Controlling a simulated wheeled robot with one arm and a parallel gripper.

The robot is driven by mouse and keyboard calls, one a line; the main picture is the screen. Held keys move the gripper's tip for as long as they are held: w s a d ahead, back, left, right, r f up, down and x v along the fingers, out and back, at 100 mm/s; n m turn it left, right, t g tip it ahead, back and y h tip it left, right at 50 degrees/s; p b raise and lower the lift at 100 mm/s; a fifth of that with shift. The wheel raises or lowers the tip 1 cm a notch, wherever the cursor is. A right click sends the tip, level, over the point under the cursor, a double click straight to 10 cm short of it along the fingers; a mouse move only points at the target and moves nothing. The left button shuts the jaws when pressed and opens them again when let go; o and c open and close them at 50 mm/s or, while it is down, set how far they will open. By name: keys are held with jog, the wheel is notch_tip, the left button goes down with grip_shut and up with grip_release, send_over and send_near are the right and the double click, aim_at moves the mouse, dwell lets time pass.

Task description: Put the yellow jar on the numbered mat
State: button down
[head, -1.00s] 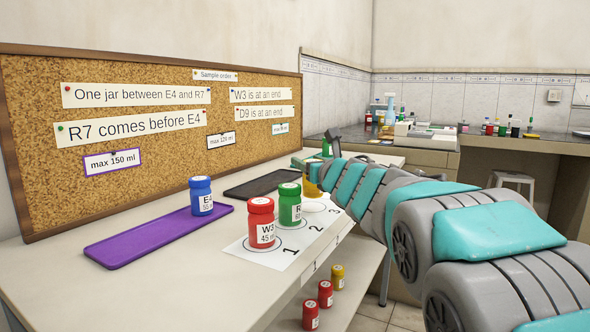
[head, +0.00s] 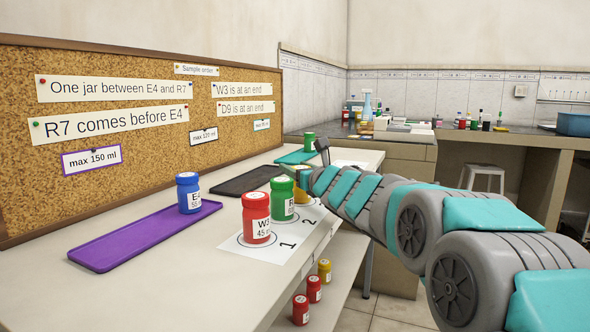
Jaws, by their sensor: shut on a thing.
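The yellow jar (head: 300,193) shows only in part, behind the green R jar and beside my arm. My gripper (head: 305,180) is shut on it at the far end of the numbered mat (head: 270,257); I cannot tell whether the jar touches the mat. The mat is white with numbered circles. The red W3 jar (head: 256,218) stands on circle 1 and the green R jar (head: 282,199) on circle 2. The third circle is hidden by my arm and the jars.
The blue E4 jar (head: 188,193) stands on a purple tray (head: 120,248). A black tray (head: 248,181) is empty. Another green jar (head: 309,142) stands by a teal tray (head: 296,156). Small red jars (head: 314,289) and a yellow one (head: 325,270) stand below. A corkboard (head: 130,195) backs the bench.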

jog(key=shift+c, duration=0.9)
grip_release()
jog(key=shift+f, duration=0.1)
jog(key=shift+r, duration=0.25)
jog(key=v, duration=1.1)
jog(key=shift+b, duration=0.4)
jog(key=shift+s+d+f, duration=0.15)
jog(key=shift+s+d, duration=0.1)
jog(key=shift+s, duration=0.2)
